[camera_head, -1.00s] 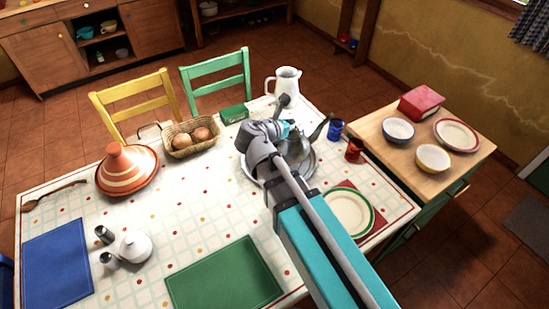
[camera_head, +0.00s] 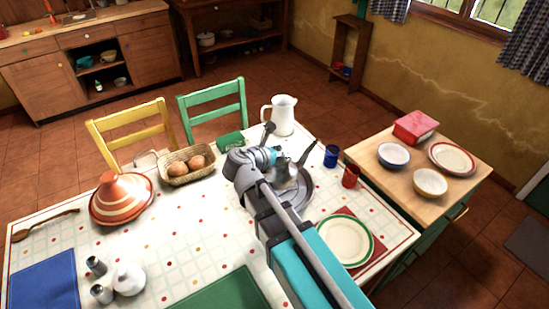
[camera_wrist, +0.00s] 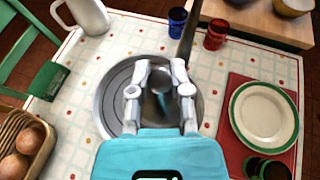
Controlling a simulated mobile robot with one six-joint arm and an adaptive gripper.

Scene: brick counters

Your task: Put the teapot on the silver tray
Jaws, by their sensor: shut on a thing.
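The grey metal teapot (camera_head: 287,175) is within the outline of the round silver tray (camera_head: 306,196) on the table, with its dark spout pointing up and right. In the wrist view, the tray (camera_wrist: 114,92) shows around my gripper (camera_wrist: 160,76). My gripper is shut on the teapot, and part of the teapot (camera_wrist: 160,100) shows between the fingers. The arm hides much of the tray and part of the teapot in the head view. I cannot tell whether the teapot's base touches the tray.
A white pitcher (camera_head: 279,115) stands behind the tray. A blue mug (camera_head: 331,156) and a red mug (camera_head: 350,176) stand to its right. A plate (camera_head: 344,241) is in front right. A bread basket (camera_head: 187,166) and a tagine (camera_head: 121,198) are to the left.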

